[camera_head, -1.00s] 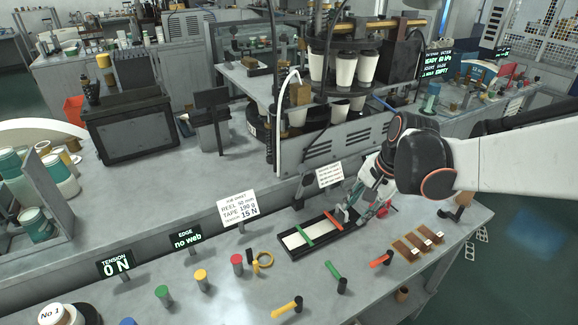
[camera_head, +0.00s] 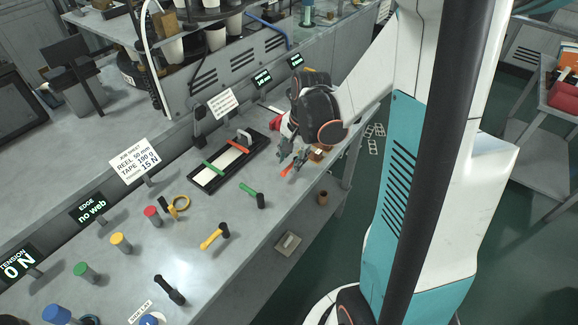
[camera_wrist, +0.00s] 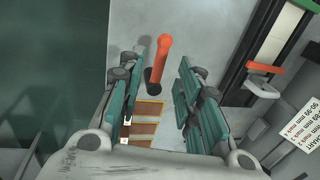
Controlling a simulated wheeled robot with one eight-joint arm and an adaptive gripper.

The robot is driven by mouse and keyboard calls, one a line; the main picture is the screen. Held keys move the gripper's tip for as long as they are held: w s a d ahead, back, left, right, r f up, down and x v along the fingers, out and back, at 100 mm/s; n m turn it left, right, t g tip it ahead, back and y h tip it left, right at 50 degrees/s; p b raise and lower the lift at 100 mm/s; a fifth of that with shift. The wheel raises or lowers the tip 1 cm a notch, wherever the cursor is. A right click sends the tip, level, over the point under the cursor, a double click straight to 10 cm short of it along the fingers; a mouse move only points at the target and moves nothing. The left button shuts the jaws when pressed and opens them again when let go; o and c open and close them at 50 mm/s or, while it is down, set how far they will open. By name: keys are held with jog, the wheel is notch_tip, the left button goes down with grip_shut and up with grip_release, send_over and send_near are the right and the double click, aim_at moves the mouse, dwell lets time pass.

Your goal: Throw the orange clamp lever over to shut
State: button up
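The orange clamp lever (camera_head: 287,171) lies near the bench's right front edge in the head view, partly hidden by my gripper. My gripper (camera_head: 290,158) is just above the lever. In the wrist view its teal fingers (camera_wrist: 160,66) are apart, with the lever showing in the gap between them. I see no finger touching it. A separate orange bar (camera_head: 237,146) crosses the black tray (camera_head: 194,183) on the bench; it also shows in the wrist view (camera_wrist: 265,68).
A back ledge with signs (camera_head: 135,162) borders the bench. Bare bench lies between tray and levers.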

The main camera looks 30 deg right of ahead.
aim_at(289, 167)
jog(key=shift+w+a+f+b, duration=0.1)
jog(key=shift+w+f+b, duration=0.1)
jog(key=shift+f, duration=0.55)
jog(key=shift+w+a+f+b, duration=0.1)
jog(key=shift+f+b, duration=0.05)
jog(key=shift+f, duration=0.6)
grip_shut()
